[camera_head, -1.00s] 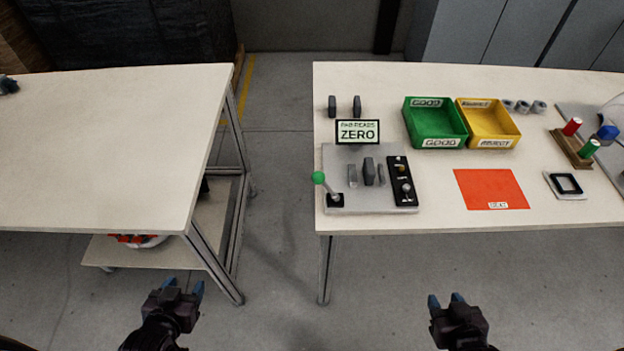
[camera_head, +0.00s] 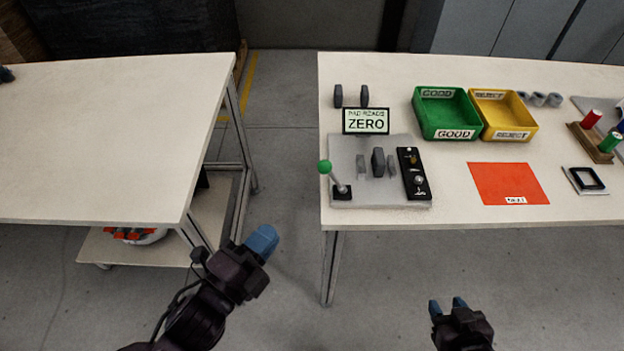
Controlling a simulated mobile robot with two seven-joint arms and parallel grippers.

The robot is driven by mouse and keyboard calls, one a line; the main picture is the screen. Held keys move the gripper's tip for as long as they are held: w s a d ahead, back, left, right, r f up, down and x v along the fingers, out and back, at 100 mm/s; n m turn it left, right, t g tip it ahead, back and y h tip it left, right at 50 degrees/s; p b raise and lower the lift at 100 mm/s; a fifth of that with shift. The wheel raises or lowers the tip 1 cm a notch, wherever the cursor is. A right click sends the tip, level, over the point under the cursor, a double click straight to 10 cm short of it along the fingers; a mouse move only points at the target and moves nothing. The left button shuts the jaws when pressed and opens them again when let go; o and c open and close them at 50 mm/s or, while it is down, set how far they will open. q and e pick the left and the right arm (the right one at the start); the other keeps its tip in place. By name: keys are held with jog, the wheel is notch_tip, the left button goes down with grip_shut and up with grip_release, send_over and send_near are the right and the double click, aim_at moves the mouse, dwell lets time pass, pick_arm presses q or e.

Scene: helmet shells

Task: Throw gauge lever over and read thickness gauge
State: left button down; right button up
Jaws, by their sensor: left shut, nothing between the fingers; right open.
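The thickness gauge (camera_head: 360,195) is a grey plate near the left edge of the right table. Its lever (camera_head: 338,178) has a green ball knob and leans up and to the left. A display (camera_head: 366,121) behind it reads "PAD READS ZERO". Grey upright pieces (camera_head: 378,162) stand mid-plate, beside a black switch panel (camera_head: 414,174). My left gripper (camera_head: 262,243) is shut and empty, in the gap between the tables, left of and in front of the gauge. My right gripper (camera_head: 448,305) is open and empty, in front of the right table.
Two dark pads (camera_head: 351,96) stand behind the display. A green GOOD bin (camera_head: 447,114) and a yellow REJECT bin (camera_head: 503,115) stand to the right. A red mat (camera_head: 508,184) lies in front of them. The left table (camera_head: 110,140) is mostly clear.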

pick_arm(q)
jog(key=shift+m, duration=0.3)
pick_arm(e)
jog(key=shift+s+f, duration=0.3)
pick_arm(q)
send_near(331, 176)
jog(key=w+d+r, duration=0.2)
jog(key=w, duration=0.3)
jog(key=shift+w+r+b, duration=0.25)
jog(key=shift+r+b, duration=0.1)
jog(key=shift+r, duration=0.05)
pick_arm(e)
jog(key=shift+w+f, duration=0.15)
jog(key=shift+f, duration=0.1)
pick_arm(q)
jog(key=shift+d, duration=0.1)
